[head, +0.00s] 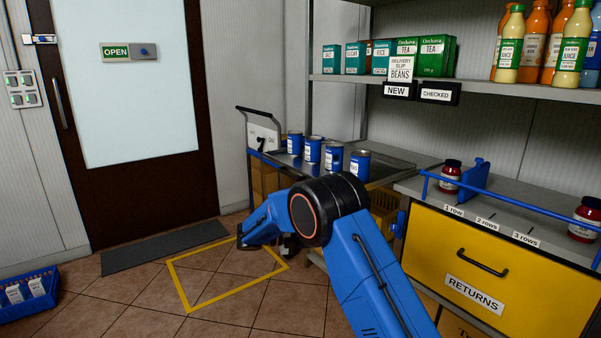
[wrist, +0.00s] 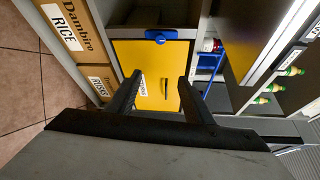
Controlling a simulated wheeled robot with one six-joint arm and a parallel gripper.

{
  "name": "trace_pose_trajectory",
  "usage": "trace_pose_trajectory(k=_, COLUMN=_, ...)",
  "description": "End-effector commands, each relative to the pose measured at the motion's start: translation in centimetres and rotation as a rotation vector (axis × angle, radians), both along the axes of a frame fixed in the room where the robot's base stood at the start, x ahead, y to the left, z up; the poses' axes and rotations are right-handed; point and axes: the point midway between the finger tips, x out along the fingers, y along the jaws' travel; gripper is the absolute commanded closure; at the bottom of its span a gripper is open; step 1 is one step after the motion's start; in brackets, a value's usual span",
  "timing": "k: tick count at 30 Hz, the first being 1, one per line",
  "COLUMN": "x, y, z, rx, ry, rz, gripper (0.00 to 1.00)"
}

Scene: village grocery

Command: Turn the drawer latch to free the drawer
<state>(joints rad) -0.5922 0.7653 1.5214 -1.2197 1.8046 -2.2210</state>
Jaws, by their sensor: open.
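The yellow drawer (head: 480,290) is closed under the counter at the right, with a black handle (head: 482,262) and a RETURNS label. In the wrist view the latch (wrist: 161,37) lies across the top edge of the yellow drawer front (wrist: 125,55), beyond my fingertips. My gripper (wrist: 160,80) is open and empty, its two dark fingers spread in front of the drawer and apart from the latch. In the head view my arm mostly hides the gripper.
Several blue cans (head: 312,150) stand on a trolley (head: 400,160) behind my arm. A blue rail (head: 520,210) runs along the counter (head: 540,195) above the drawer, with red-lidded jars (head: 451,176) there. Floor at the left is mostly clear.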

Motion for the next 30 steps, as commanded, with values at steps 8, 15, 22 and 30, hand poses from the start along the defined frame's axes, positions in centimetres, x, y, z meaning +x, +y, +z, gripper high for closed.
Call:
trace_pose_trajectory(k=8, x=-2.6, y=-4.9, z=3.6, rx=0.152, ry=-0.159, rz=-0.087, gripper=0.53)
trace_pose_trajectory(k=15, x=-7.1, y=-10.5, z=7.1, rx=0.339, ry=-0.384, rz=-0.227, gripper=0.53)
trace_pose_trajectory(k=22, x=-12.2, y=-15.1, z=9.7, rx=0.501, ry=-0.611, rz=-0.387, gripper=0.53)
trace_pose_trajectory(k=30, x=-18.8, y=-19.2, z=11.7, rx=0.665, ry=-0.887, rz=-0.606, gripper=0.53)
